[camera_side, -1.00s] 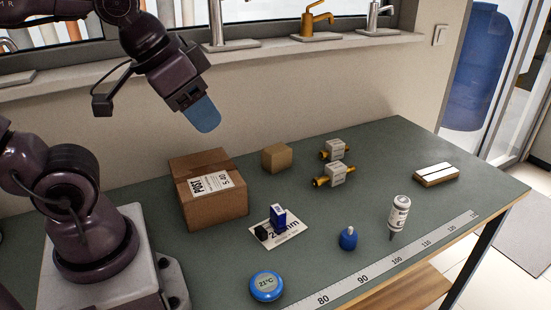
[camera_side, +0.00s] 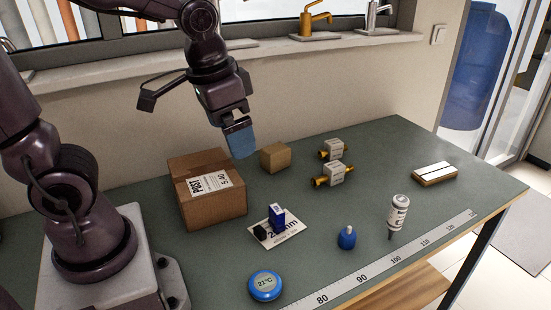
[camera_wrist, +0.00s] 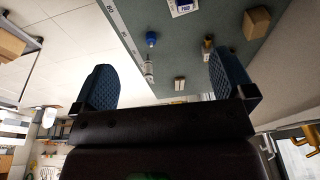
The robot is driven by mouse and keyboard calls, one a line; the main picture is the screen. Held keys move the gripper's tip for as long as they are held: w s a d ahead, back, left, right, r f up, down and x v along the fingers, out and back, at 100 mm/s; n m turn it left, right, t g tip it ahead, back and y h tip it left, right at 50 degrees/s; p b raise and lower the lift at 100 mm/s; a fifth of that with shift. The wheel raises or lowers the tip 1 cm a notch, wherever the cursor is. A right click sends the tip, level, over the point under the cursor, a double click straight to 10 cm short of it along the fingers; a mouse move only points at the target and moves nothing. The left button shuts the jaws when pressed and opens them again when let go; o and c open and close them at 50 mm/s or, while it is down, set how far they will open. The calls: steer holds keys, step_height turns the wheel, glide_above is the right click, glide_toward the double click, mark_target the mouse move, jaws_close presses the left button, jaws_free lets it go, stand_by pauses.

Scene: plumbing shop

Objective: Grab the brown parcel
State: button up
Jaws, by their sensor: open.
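The brown parcel (camera_side: 214,207) is a taped cardboard box with a white POST label, standing near the back left of the green bench. My gripper (camera_side: 241,145) has blue finger pads and hangs in the air above the bench, up and to the right of the parcel, near a plain small brown box (camera_side: 275,158). In the wrist view my gripper (camera_wrist: 165,80) has its two fingers wide apart with nothing between them. The small box also shows in the wrist view (camera_wrist: 256,22); I cannot see the labelled parcel there.
Two brass-ended valves (camera_side: 333,175) lie right of the small box. A blue block (camera_side: 278,217) stands on a white card. The wall is close behind.

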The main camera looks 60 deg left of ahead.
steer(key=w+a+f+m+g+y, duration=0.35)
steer(key=w+a+f, duration=0.25)
steer(key=w+f, duration=0.4)
steer(key=m+g+y, duration=0.2)
steer(key=m+y, duration=0.6)
steer(key=m, duration=0.2)
glide_toward(282, 152)
steer(key=s+d+f, duration=0.2)
steer(key=s+f, duration=0.1)
steer(key=shift+d, duration=0.35)
step_height(282, 152, up, 3)
steer(key=w+m+y, duration=0.2)
steer(key=w, duration=0.1)
steer(key=shift+t, duration=0.25)
steer(key=x, duration=0.8)
steer(key=shift+s, duration=0.1)
steer(key=shift+h, duration=0.25)
steer(key=shift+f+x, duration=0.1)
steer(key=shift+x, duration=1.3)
steer(key=shift+f+x, duration=0.15)
steer(key=shift+x, duration=1.3)
steer(key=shift+d, duration=0.1)
steer(key=shift+c, duration=0.2)
